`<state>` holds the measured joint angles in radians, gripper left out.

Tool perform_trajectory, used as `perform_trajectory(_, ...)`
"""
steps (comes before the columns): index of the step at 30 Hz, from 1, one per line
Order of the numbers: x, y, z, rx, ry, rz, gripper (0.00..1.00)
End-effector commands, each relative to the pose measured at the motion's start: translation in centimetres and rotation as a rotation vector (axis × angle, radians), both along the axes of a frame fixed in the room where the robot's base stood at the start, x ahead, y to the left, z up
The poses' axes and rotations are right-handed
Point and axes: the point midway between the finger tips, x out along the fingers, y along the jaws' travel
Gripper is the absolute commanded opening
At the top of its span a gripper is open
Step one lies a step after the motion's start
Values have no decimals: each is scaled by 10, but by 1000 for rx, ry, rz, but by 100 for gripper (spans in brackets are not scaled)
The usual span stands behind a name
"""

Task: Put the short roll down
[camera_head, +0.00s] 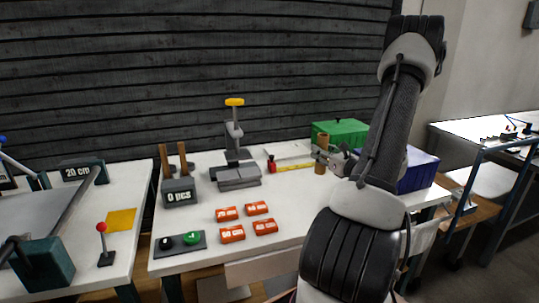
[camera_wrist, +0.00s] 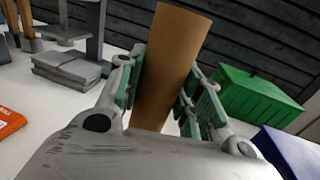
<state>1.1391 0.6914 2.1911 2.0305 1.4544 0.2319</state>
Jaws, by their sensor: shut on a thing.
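The short roll is a brown cardboard-like tube (camera_wrist: 170,60), upright in the head view and slightly tilted in the wrist view. It also shows small in the head view (camera_head: 321,160). My gripper (camera_wrist: 163,95) is shut on it, with a green-padded finger on each side. In the head view my gripper (camera_head: 322,156) is over the back right of the white table (camera_head: 290,228). The roll's lower end is partly hidden by my gripper in the wrist view, so I cannot tell whether it touches the table.
A green box (camera_head: 340,133) and a blue box (camera_head: 418,170) stand at the right. A grey press with a yellow handle (camera_head: 234,102) is left of the roll. Several orange blocks (camera_head: 232,234) lie in front. A "0 pcs" holder (camera_head: 180,190) has two brown rolls upright.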

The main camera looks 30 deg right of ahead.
Motion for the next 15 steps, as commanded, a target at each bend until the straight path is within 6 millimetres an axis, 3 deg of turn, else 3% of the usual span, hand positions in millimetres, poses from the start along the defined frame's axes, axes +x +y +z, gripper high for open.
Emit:
perform_trajectory(12,1,-11,6,-28,-9,-92,12)
perform_trajectory(15,14,0,8,-27,-12,-107,12)
